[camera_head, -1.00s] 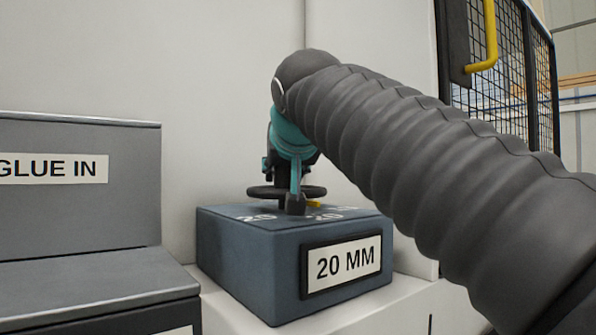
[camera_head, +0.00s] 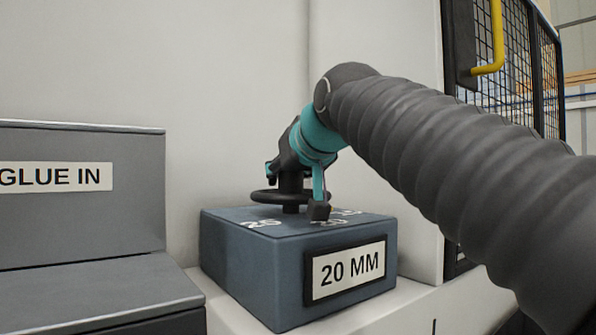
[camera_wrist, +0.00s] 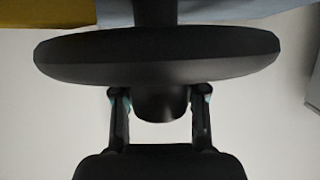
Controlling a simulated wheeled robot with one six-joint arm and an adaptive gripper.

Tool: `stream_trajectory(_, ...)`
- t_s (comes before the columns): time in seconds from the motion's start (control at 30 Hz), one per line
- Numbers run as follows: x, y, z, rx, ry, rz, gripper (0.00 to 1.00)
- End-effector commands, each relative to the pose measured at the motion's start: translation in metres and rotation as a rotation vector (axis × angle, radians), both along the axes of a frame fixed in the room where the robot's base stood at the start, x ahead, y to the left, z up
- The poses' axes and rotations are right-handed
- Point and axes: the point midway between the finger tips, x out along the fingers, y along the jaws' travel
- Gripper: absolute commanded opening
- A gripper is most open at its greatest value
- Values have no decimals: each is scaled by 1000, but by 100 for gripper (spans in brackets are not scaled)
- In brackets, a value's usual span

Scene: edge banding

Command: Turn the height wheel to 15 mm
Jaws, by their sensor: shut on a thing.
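The height wheel (camera_head: 262,197) is a dark round handwheel on top of a blue-grey box (camera_head: 250,262). The box's front plate (camera_head: 346,270) reads "20 MM". White numbers stand on its top face; one reads 25, the others are partly hidden or unclear. My gripper (camera_head: 291,181) is above the wheel at its centre, tilted. In the wrist view my gripper (camera_wrist: 160,100) has a finger on each side of the dark hub (camera_wrist: 160,103), shut on it, with the wheel's disc (camera_wrist: 155,58) just beyond. The wheel's pointer cannot be made out in the head view.
A grey cabinet (camera_head: 80,225) labelled "GLUE IN" stands close on the left. A pale wall (camera_head: 240,90) is right behind the box. A black mesh guard (camera_head: 510,70) with a yellow handle (camera_head: 495,45) is at the right. My arm covers the right side.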

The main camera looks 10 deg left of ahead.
Motion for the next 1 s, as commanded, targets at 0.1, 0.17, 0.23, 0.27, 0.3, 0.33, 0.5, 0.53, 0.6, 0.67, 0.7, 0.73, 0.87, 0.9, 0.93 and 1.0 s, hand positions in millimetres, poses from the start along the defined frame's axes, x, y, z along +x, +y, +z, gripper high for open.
stream_trajectory(0.1, -2, -2, 2, 2, 3, 83, 2)
stream_trajectory(0.17, -2, -1, 2, 0, 3, 128, 2)
stream_trajectory(0.23, -3, 0, 2, 0, 2, 183, 2)
stream_trajectory(0.27, -4, 1, 1, 0, 3, 205, 2)
stream_trajectory(0.3, -4, 2, 1, 1, 2, 236, 2)
stream_trajectory(0.33, -5, 2, 1, 0, 2, 259, 2)
stream_trajectory(0.5, -7, 4, 1, 0, 2, 397, 2)
stream_trajectory(0.53, -8, 4, 2, 1, 1, 422, 2)
stream_trajectory(0.6, -9, 5, 2, 0, 1, 482, 2)
stream_trajectory(0.67, -10, 6, 2, 1, 0, 534, 2)
stream_trajectory(0.7, -11, 6, 2, 0, 0, 564, 2)
stream_trajectory(0.73, -11, 6, 2, 1, 0, 586, 2)
stream_trajectory(0.87, -13, 6, 3, -1, 0, 674, 2)
stream_trajectory(0.9, -13, 6, 2, 0, 0, 695, 2)
stream_trajectory(0.93, -14, 6, 2, 0, 0, 711, 2)
stream_trajectory(1.0, -15, 7, 3, -1, 0, 744, 2)
